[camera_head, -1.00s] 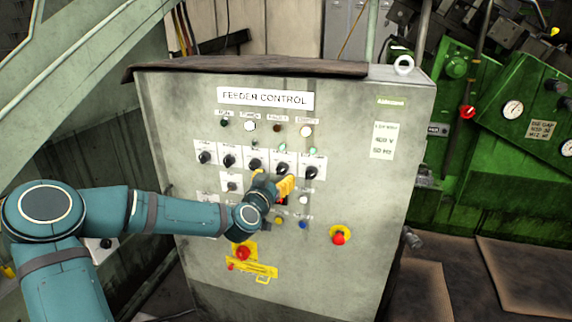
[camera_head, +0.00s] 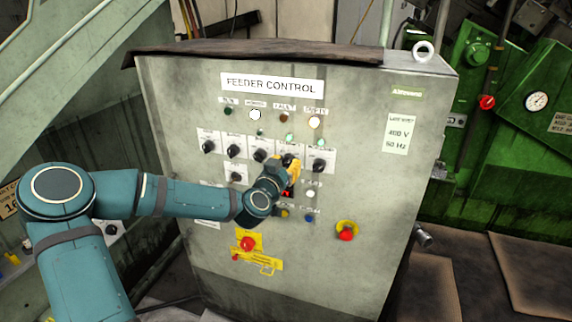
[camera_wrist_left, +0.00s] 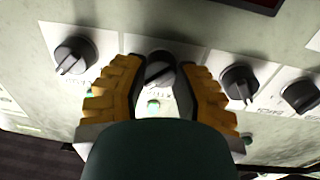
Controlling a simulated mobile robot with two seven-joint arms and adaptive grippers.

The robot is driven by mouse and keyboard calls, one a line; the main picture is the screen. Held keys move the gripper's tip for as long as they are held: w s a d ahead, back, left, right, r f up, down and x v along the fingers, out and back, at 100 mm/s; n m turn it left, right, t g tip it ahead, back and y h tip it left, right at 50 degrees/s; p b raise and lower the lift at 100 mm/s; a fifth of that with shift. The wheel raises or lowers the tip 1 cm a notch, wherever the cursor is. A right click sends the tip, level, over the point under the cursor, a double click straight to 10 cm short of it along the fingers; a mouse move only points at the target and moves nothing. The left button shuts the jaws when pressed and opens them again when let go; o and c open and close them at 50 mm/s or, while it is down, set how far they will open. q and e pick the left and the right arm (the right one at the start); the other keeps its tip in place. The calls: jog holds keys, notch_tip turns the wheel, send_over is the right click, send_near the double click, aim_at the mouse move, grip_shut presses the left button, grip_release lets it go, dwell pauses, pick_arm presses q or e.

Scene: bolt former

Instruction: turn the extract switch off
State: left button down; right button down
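The grey feeder control cabinet (camera_head: 345,120) has a row of black rotary switches on white plates. My left gripper (camera_head: 290,166), with yellow fingers, is at the fourth switch from the left (camera_head: 289,159), partly covering it in the head view. In the left wrist view, my open gripper (camera_wrist_left: 160,72) has one finger on each side of this black switch (camera_wrist_left: 158,70), with small gaps visible. The picture there is turned roughly upside down, and the switch's pointer is slanted. Its label is too blurred to read, so I cannot confirm it is the extract switch. My right gripper is out of view.
Neighbouring switches sit close on both sides, the fifth (camera_wrist_left: 75,55) and third (camera_wrist_left: 239,82) in the left wrist view. Below are a red emergency button (camera_head: 347,234) and another red knob (camera_head: 248,243). Green machinery (camera_head: 500,150) stands to the right.

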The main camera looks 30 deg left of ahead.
pick_arm(q)
jog(key=shift+n, duration=0.3)
jog(key=shift+r+n+b, duration=0.1)
jog(key=shift+n+b, duration=0.55)
jog(key=shift+n, duration=0.45)
jog(key=n+b, duration=0.1)
jog(key=n, duration=0.7)
jog(key=n+b, duration=0.1)
jog(key=n, duration=0.2)
jog(key=shift+t+y, duration=0.3)
jog(key=shift+y, duration=0.1)
jog(key=n+b, duration=0.1)
jog(key=n, duration=0.3)
jog(key=shift+n+y, duration=0.3)
jog(key=shift+n, duration=0.3)
jog(key=c, duration=0.6)
grip_release()
jog(key=shift+w, duration=0.15)
